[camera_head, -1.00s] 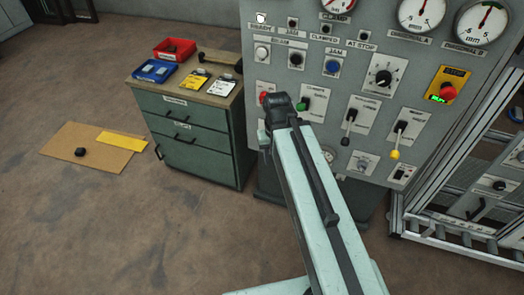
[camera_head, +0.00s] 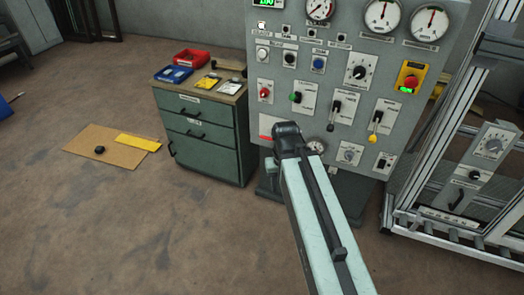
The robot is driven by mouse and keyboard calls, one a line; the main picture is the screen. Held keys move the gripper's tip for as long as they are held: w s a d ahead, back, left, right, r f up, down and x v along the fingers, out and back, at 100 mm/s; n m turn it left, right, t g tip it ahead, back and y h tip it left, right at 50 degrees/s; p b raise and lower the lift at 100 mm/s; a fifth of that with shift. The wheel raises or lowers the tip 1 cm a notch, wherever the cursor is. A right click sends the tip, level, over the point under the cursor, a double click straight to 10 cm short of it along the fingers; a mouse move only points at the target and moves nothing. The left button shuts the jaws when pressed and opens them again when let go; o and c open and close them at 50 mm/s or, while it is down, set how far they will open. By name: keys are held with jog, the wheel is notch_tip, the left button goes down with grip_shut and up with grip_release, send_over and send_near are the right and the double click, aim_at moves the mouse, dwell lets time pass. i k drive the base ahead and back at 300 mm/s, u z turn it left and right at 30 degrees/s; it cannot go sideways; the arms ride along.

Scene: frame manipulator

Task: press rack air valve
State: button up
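An aluminium-framed rack (camera_head: 412,165) stands at the right. It carries a grey control box (camera_head: 484,160) with a round dial (camera_head: 492,145), a small black knob (camera_head: 474,175) and a black lever-like handle (camera_head: 457,200). I cannot tell which of these is the air valve, as no label is readable. My arm reaches up from the bottom, and its dark end joint overlaps the lower left of the grey panel. No gripper fingers show; the gripper is hidden or out of frame. The rack's controls are well to the right of my arm.
A grey panel (camera_head: 280,75) with gauges, coloured buttons, levers and a red stop button (camera_head: 411,81) stands ahead. Left of it is a green drawer cabinet (camera_head: 198,142) with red and blue trays. A cardboard sheet (camera_head: 88,147) lies on the floor. The left floor is mostly clear.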

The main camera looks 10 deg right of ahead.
aim_at(261, 136)
jog(key=z, duration=0.15)
jog(key=i, duration=0.9)
jog(key=u, duration=0.05)
